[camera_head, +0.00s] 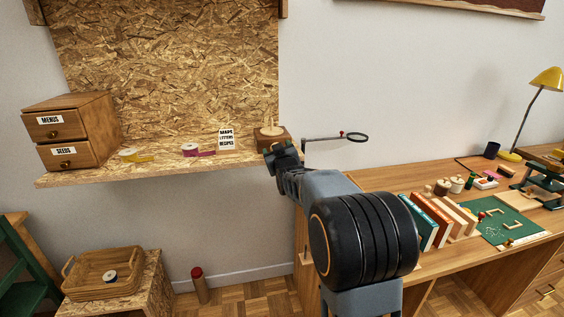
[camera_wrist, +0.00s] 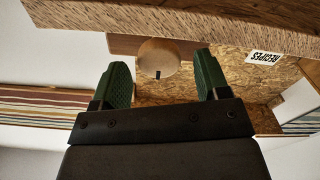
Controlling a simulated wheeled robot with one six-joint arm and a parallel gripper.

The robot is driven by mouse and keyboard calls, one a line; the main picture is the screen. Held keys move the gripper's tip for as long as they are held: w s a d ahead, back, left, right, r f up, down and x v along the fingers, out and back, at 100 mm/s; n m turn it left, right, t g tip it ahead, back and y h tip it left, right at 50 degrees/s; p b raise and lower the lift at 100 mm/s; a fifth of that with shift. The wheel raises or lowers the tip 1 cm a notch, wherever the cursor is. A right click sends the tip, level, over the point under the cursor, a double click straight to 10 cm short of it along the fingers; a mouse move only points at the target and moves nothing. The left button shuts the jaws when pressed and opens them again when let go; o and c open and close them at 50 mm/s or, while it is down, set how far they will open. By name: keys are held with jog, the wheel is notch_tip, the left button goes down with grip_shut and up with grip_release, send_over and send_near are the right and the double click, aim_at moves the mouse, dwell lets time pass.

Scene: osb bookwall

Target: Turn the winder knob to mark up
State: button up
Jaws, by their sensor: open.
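The winder (camera_head: 261,140) is a dark wooden block with pegs on top, at the right end of the chipboard shelf. Its round pale wooden knob (camera_wrist: 158,55) shows in the wrist view, where the picture is upside down. A short dark mark (camera_wrist: 158,74) sits on the knob's picture-lower side, away from the shelf edge. My gripper (camera_wrist: 161,75) is open, its green fingers left and right of the knob in the picture, with gaps on both sides. Whether the fingertips reach the knob's depth is unclear. In the head view my gripper (camera_head: 275,152) hides the knob.
The shelf (camera_head: 110,177) carries a drawer box (camera_head: 75,130), ribbon spools and a label card (camera_head: 226,139). A magnifier on an arm (camera_head: 356,137) stands just right of my gripper. The desk (camera_head: 390,180) with books (camera_head: 435,217) lies to the right.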

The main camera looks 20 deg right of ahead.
jog(key=s+a+b, duration=0.1)
jog(key=s+a, duration=0.1)
jog(key=s, duration=1)
jog(key=shift+a, duration=0.2)
jog(key=shift+s, duration=0.1)
